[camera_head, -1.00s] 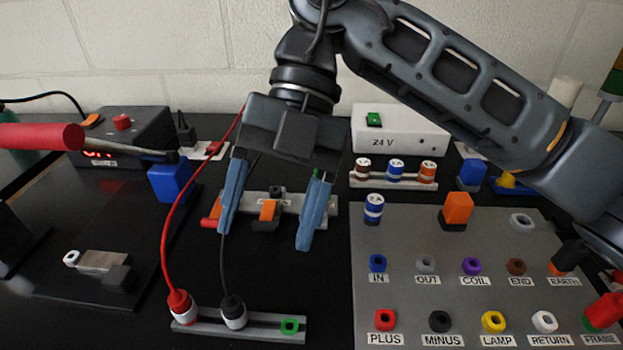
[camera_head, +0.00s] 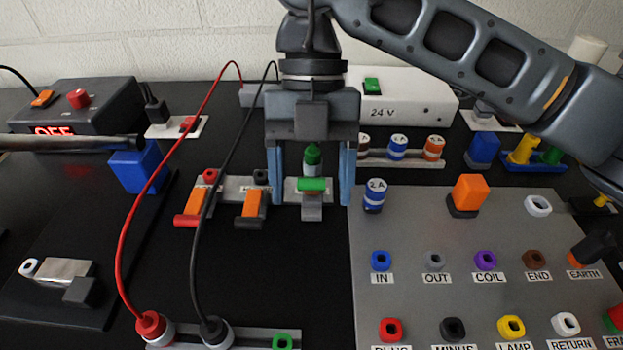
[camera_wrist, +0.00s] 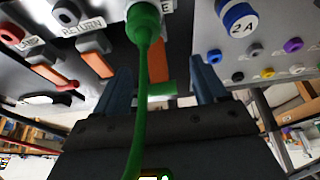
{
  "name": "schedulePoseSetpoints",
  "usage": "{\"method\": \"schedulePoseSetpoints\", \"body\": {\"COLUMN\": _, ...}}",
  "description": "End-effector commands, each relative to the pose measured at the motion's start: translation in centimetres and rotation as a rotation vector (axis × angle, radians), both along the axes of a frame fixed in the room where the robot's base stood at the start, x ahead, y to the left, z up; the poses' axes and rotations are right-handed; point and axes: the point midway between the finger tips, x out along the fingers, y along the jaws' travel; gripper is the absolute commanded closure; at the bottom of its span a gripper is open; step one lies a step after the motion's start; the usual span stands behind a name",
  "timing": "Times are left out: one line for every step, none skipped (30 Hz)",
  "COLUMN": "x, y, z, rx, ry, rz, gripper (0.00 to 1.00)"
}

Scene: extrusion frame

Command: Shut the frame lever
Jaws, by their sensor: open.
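The frame lever (camera_head: 312,184) has a green handle and stands at the right end of a row of levers, in front of a green plug (camera_head: 312,155). In the wrist view its green handle (camera_wrist: 161,90) shows between the fingers, below the green plug (camera_wrist: 143,20) with its green cable. My gripper (camera_head: 311,200) is open and points down, one finger on each side of the lever, with gaps on both sides. How far the lever is tilted is hard to tell; its handle sits higher in the picture than the other two.
A red-handled lever (camera_head: 187,219) and a black-handled lever (camera_head: 250,222) stand to the left. Red and black cables arch across to a front strip (camera_head: 246,339). A grey socket panel (camera_head: 420,220) with a 2 A fuse (camera_head: 374,196) lies close on the right.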

Motion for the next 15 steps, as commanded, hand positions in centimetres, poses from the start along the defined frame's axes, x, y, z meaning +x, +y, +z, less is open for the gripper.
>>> {"method": "schedulePoseSetpoints", "body": {"x": -0.16, "y": 0.02, "z": -0.3, "rx": 0.001, "ry": 0.001, "rz": 0.0, "gripper": 0.28}}
{"method": "schedulePoseSetpoints", "body": {"x": -0.19, "y": 0.02, "z": -0.42, "rx": 0.0, "ry": 0.0, "rz": 0.0, "gripper": 0.28}}
{"method": "schedulePoseSetpoints", "body": {"x": -0.23, "y": 0.02, "z": -0.53, "rx": 0.0, "ry": -0.001, "rz": 0.0, "gripper": 0.28}}
{"method": "schedulePoseSetpoints", "body": {"x": -0.24, "y": 0.02, "z": -0.59, "rx": 0.0, "ry": -0.001, "rz": 0.0, "gripper": 0.28}}
{"method": "schedulePoseSetpoints", "body": {"x": -0.26, "y": 0.02, "z": -0.62, "rx": 0.0, "ry": -0.001, "rz": 0.0, "gripper": 0.28}}
{"method": "schedulePoseSetpoints", "body": {"x": -0.26, "y": 0.02, "z": -0.64, "rx": 0.0, "ry": -0.001, "rz": 0.0, "gripper": 0.28}}
{"method": "schedulePoseSetpoints", "body": {"x": -0.25, "y": 0.03, "z": -0.64, "rx": 0.001, "ry": -0.001, "rz": 0.0, "gripper": 0.28}}
{"method": "schedulePoseSetpoints", "body": {"x": -0.25, "y": 0.03, "z": -0.64, "rx": 0.0, "ry": -0.001, "rz": 0.0, "gripper": 0.28}}
{"method": "schedulePoseSetpoints", "body": {"x": -0.25, "y": 0.03, "z": -0.64, "rx": 0.001, "ry": -0.001, "rz": 0.0, "gripper": 0.28}}
{"method": "schedulePoseSetpoints", "body": {"x": -0.26, "y": 0.03, "z": -0.64, "rx": 0.001, "ry": -0.001, "rz": 0.0, "gripper": 0.28}}
{"method": "schedulePoseSetpoints", "body": {"x": -0.26, "y": 0.03, "z": -0.63, "rx": 0.001, "ry": -0.001, "rz": 0.0, "gripper": 0.28}}
{"method": "schedulePoseSetpoints", "body": {"x": -0.26, "y": 0.03, "z": -0.63, "rx": 0.001, "ry": -0.001, "rz": 0.0, "gripper": 0.32}}
{"method": "schedulePoseSetpoints", "body": {"x": -0.26, "y": 0.03, "z": -0.63, "rx": 0.001, "ry": -0.001, "rz": 0.0, "gripper": 0.35}}
{"method": "schedulePoseSetpoints", "body": {"x": -0.26, "y": 0.03, "z": -0.63, "rx": 0.001, "ry": -0.001, "rz": 0.0, "gripper": 0.38}}
{"method": "schedulePoseSetpoints", "body": {"x": -0.26, "y": 0.03, "z": -0.62, "rx": 0.001, "ry": -0.001, "rz": 0.0, "gripper": 0.42}}
